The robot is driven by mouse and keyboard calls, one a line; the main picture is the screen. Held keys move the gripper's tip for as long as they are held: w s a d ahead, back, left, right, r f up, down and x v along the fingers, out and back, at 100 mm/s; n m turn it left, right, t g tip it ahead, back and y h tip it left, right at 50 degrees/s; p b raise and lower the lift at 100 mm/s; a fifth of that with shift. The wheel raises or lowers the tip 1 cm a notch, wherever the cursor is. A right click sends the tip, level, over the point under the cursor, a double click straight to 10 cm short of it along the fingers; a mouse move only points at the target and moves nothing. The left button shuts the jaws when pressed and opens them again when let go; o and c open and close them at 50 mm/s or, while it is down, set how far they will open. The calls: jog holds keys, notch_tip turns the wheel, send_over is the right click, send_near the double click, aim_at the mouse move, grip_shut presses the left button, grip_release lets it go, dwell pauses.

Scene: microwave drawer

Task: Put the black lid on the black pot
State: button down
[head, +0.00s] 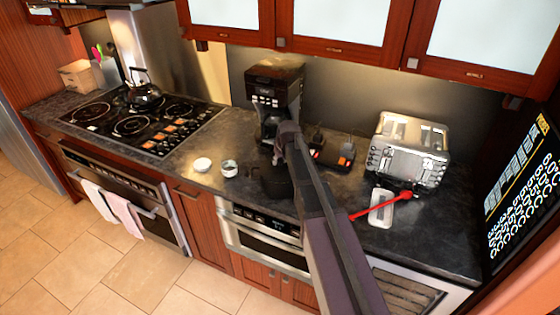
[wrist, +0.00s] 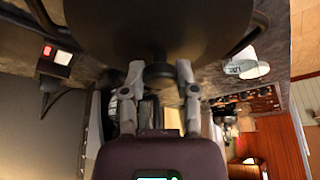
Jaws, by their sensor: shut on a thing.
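The black pot (head: 272,183) stands on the dark counter near its front edge, partly hidden behind my arm in the head view. In the wrist view my gripper (wrist: 160,73) has its two fingers on either side of the dark knob of the black lid (wrist: 150,30). The lid fills the top of that view as a dark round shape, with dark curved handles at both sides. In the head view the lid blends with the pot and my arm. I cannot tell whether the lid touches the pot's rim.
A coffee machine (head: 275,88) stands behind the pot. A silver toaster (head: 408,150) is to the right, with a white item (head: 381,208) before it. A white dish (head: 202,164) and a small can (head: 230,168) lie left. Upper cabinets (head: 330,30) overhang the counter.

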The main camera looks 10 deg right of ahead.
jog(key=shift+f, duration=0.15)
dwell(0.6)
jog(key=shift+c, duration=1.5)
grip_release()
jog(key=o, duration=0.3)
jog(key=shift+r+p, duration=3.4)
jog(key=shift+r, duration=0.15)
